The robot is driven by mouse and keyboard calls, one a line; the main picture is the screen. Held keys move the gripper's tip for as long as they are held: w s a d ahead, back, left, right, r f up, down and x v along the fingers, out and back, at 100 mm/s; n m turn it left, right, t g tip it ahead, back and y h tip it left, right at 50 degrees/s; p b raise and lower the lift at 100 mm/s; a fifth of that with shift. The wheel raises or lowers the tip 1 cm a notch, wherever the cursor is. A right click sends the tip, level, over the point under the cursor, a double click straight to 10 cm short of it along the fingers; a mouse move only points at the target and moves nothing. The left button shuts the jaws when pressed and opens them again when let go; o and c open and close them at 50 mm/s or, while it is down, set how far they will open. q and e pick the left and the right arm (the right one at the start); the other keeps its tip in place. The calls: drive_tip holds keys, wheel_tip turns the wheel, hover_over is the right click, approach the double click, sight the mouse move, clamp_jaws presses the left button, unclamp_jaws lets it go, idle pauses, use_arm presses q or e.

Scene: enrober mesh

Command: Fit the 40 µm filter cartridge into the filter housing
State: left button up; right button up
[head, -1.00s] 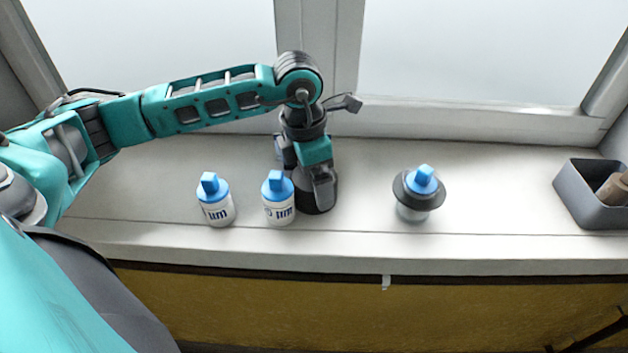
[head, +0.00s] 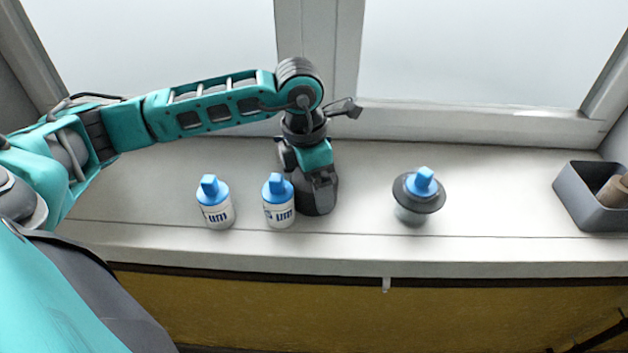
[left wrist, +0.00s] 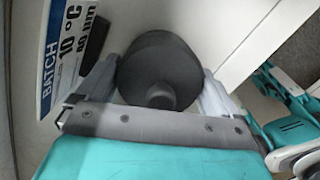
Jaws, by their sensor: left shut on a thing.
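My left gripper (left wrist: 158,90) points down at the sill and is shut on a dark grey round lid-like piece with a knob (left wrist: 160,75). That dark piece also shows low beside the gripper in the head view (head: 318,203). To its left stand two white cartridges with blue caps, a near one (head: 278,203) and a far-left one (head: 215,205). Their labels show "µm", but I cannot read the numbers. To the right stands the filter housing (head: 410,214), greyish with a dark flange. A blue cap (head: 424,182) sticks up from its top. My right gripper is not in view.
A grey bin (head: 578,210) with a brownish object stands at the far right of the white sill (head: 500,210). The sill is clear between housing and bin. A card reading "BATCH 10 °C 80 µm" (left wrist: 72,50) is beside the gripper. Window frame behind.

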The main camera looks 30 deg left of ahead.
use_arm(q)
wheel_tip(320, 180, up, 20)
drive_tip(key=p, duration=0.1)
idle(0.4)
